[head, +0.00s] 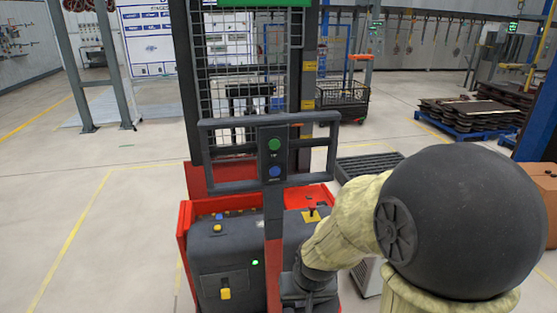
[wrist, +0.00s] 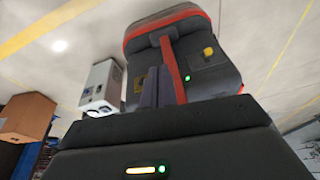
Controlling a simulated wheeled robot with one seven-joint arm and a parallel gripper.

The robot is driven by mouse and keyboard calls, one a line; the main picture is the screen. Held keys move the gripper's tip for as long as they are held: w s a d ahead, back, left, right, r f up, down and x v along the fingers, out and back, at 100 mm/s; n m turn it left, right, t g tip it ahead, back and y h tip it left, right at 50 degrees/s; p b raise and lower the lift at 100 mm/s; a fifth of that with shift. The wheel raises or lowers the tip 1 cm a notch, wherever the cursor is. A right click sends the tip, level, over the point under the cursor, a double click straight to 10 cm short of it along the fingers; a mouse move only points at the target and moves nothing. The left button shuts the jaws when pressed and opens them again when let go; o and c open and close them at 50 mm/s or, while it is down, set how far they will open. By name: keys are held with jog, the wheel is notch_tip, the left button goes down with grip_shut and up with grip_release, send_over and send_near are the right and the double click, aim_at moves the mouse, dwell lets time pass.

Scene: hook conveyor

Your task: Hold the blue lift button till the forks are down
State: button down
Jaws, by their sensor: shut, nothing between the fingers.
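The blue lift button (head: 275,172) sits on a dark upright panel on the crossbar of the red and grey lift truck (head: 225,255). A green button (head: 275,144) is just above it. My gripper (wrist: 150,74) is shut and empty, its dark fingers pointing toward the truck's body in the wrist view. In the head view my wrist is low, below and right of the blue button and apart from it. The fingertips are hard to make out there. The forks are hidden behind the mast and mesh, so their height cannot be told.
The truck's red post (head: 273,235) rises below the button panel. A grey box (wrist: 102,88) and a brown box (wrist: 27,117) stand beside the truck in the wrist view. A blue pallet with stacked dark plates (head: 475,115) is at the right. The floor left of the truck is clear.

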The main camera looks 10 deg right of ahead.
aim_at(275, 172)
jog(key=w+d+r+m+t+y+p, duration=0.1)
jog(key=w+r+m+t+y+p, duration=0.2)
jog(key=w+r+m+p, duration=0.6)
jog(key=w+r+t+p, duration=0.2)
jog(key=w+r, duration=0.4)
jog(key=w, duration=0.3)
jog(key=shift+w+r+m+t+y, duration=0.2)
jog(key=shift+w+m+t+y, duration=0.1)
jog(key=shift+w+m+t, duration=0.1)
jog(key=shift+w+p, duration=0.4)
jog(key=shift+w, duration=3.95)
jog(key=shift+w, duration=0.1)
jog(key=shift+w, duration=0.3)
